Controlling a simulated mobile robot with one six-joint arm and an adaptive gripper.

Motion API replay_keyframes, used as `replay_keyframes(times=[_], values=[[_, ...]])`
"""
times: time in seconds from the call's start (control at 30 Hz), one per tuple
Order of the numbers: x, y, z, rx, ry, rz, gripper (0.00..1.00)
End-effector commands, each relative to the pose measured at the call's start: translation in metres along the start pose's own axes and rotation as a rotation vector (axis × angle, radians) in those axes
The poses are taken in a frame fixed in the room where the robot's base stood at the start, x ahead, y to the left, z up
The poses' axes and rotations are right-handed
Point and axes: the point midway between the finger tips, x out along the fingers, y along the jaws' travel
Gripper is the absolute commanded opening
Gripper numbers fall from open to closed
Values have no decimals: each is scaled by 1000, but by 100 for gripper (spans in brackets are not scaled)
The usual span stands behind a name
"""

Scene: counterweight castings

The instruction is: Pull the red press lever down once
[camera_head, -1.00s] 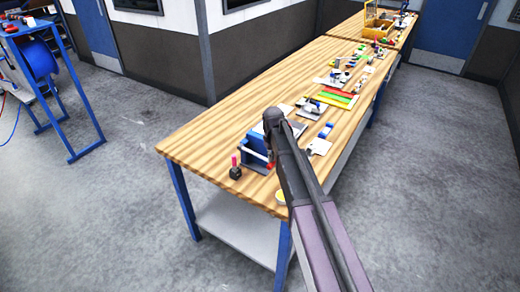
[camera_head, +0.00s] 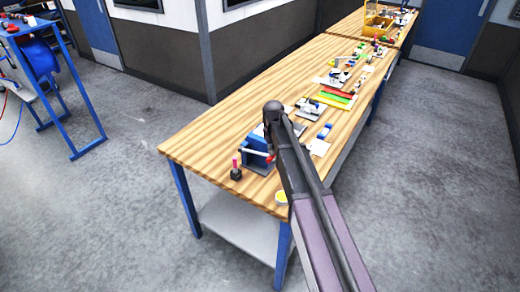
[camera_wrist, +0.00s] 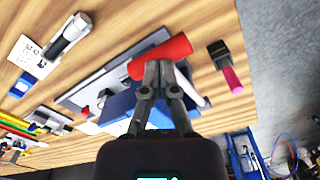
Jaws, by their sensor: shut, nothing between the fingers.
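The blue press (camera_head: 258,157) stands near the front end of the wooden bench. In the wrist view its blue body (camera_wrist: 122,104) is partly hidden behind my gripper. The lever's red grip (camera_wrist: 160,56) lies just beyond the fingertips, and it shows small in the head view (camera_head: 268,156). My gripper (camera_wrist: 162,68) is shut with nothing between its fingers. Its tips overlap the lower edge of the red grip in the wrist view; I cannot tell whether they touch it. In the head view my arm hides the gripper's fingers.
A black stand with a pink handle (camera_wrist: 231,78) is beside the press, also seen in the head view (camera_head: 236,170). Several tools and coloured strips (camera_head: 337,97) lie further back. The bench's left side is bare.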

Motion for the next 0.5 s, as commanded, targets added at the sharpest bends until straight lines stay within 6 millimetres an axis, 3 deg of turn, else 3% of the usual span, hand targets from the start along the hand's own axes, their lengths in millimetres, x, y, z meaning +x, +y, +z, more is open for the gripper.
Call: replay_keyframes(times=[0.5], values=[[-28,0,0,0,0,0,0]])
